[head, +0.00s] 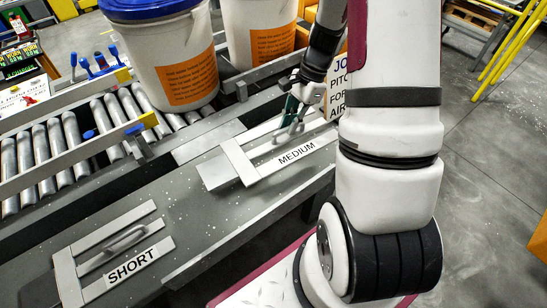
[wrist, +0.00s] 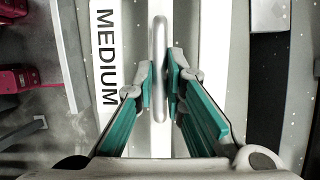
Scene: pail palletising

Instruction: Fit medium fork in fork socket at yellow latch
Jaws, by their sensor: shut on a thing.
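The medium fork (head: 238,162) is a pale grey frame with a white MEDIUM label (head: 296,153) and a raised bar handle. It lies at the right part of the grey bench. My gripper (head: 291,112) has green finger pads and is shut on this handle. In the wrist view my gripper (wrist: 160,88) has one finger on each side of the upright handle (wrist: 159,50), beside the label. A yellow latch piece (head: 149,120) with a blue lever sits on the near conveyor rail, and another yellow piece (head: 123,75) is farther back. I cannot make out the fork socket.
The short fork (head: 122,238) lies at the bench's left. Two white pails with orange labels, one blue-lidded (head: 175,62), stand on the roller conveyor (head: 62,145) behind. A partly hidden sign (head: 338,92) stands behind my gripper. The bench between the forks is clear.

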